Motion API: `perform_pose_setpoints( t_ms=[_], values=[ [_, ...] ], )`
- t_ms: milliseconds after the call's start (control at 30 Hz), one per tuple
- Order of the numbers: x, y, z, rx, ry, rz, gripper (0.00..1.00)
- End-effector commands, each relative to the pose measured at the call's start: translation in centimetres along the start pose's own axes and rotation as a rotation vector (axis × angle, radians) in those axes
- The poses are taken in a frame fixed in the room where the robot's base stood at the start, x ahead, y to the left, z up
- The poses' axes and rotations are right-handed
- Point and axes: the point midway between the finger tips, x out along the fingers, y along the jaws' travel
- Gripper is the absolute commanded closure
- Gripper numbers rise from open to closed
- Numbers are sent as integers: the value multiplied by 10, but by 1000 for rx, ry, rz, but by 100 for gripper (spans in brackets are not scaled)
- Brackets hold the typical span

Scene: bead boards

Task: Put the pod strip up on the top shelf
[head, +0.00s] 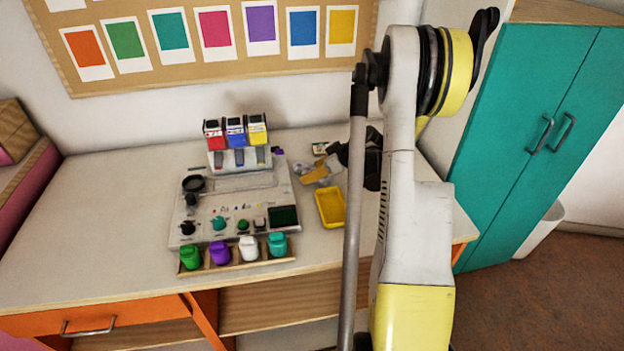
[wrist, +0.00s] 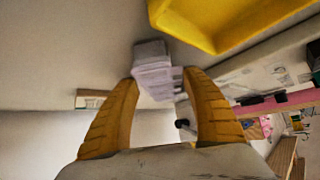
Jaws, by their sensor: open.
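My gripper (head: 315,171) is low over the table, right of the white board and behind the yellow tray. In the wrist view its two tan fingers (wrist: 160,80) are apart. A small pale grey, ridged block (wrist: 153,66), which may be the pod strip, lies at and between the fingertips; I cannot tell whether they touch it. In the head view it is too small and covered to make out clearly. No top shelf can be made out for certain in either view.
The yellow tray (head: 330,208) is close in front of my gripper, also in the wrist view (wrist: 222,22). The white board (head: 240,222) bears red, blue and yellow containers and several knobs. Several bottles stand in a wooden rack (head: 237,265). A teal cabinet (head: 530,125) is shut.

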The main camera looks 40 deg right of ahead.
Motion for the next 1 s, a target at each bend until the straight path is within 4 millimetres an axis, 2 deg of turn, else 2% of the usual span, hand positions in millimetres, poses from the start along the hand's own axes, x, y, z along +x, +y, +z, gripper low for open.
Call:
perform_pose_setpoints(
  t_ms=[200,233,400,767,1000],
  values=[
    [2,0,0,1,0,0,44],
    [2,0,0,1,0,0,49],
    [2,0,0,1,0,0,100],
    [2,0,-1,1,0,0,100],
    [-13,0,-15,1,0,0,100]
  ],
)
